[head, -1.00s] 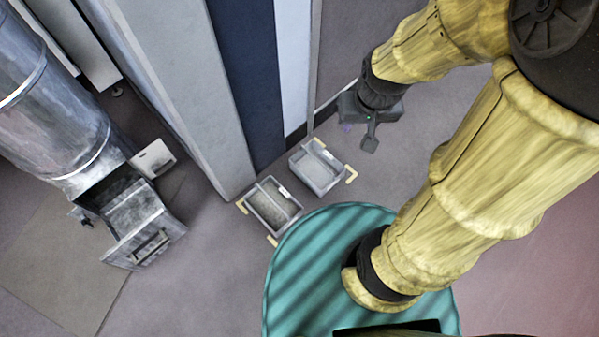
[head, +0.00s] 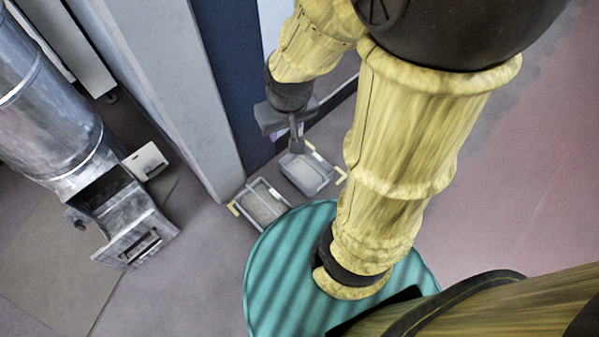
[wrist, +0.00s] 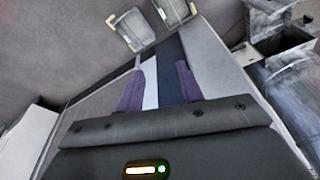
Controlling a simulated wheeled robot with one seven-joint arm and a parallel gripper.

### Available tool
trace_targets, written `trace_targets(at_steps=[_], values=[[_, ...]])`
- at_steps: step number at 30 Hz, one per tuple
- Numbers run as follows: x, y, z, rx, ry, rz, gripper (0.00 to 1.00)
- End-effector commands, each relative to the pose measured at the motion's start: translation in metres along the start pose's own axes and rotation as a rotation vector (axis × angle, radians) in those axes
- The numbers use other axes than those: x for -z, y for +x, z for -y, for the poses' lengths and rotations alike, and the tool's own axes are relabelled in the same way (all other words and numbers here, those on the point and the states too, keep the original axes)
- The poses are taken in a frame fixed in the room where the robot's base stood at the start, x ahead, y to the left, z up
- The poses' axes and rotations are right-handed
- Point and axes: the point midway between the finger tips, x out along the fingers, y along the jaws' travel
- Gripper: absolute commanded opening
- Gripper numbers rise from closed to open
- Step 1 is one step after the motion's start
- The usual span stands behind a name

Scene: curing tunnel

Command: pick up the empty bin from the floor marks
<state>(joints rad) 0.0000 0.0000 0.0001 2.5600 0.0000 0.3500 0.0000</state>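The empty bin (head: 310,174) is a light grey open tray on the floor at the foot of the wall panels. Yellow corner marks (head: 341,173) show beside it. It also appears at the top of the wrist view (wrist: 132,30). A second bin (head: 262,206) with greyish-brown contents stands left of it, and at the top right in the wrist view (wrist: 173,9). My gripper (head: 296,143) hangs over the far end of the empty bin in the head view, hiding part of it. In the wrist view its purple fingers (wrist: 160,65) are apart with nothing between them.
A metal duct with a chute (head: 135,225) stands at the left. Tall grey and navy wall panels (head: 232,70) rise right behind the bins. My round teal base is close in front of the bins. The floor (head: 500,190) at the right is clear.

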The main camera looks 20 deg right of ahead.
Motion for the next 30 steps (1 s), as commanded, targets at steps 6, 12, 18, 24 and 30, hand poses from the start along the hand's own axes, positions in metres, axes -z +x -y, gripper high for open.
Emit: trace_targets(at_steps=[6,12,18,24,30], values=[[0.000,0.000,0.000,0.000,0.000,0.000,0.37],[0.002,0.005,0.001,-0.002,0.000,0.012,0.37],[0.012,0.038,0.005,-0.032,0.000,0.101,0.37],[0.026,0.096,0.009,-0.121,-0.001,0.233,0.37],[0.035,0.160,0.012,-0.255,-0.011,0.337,0.37]])
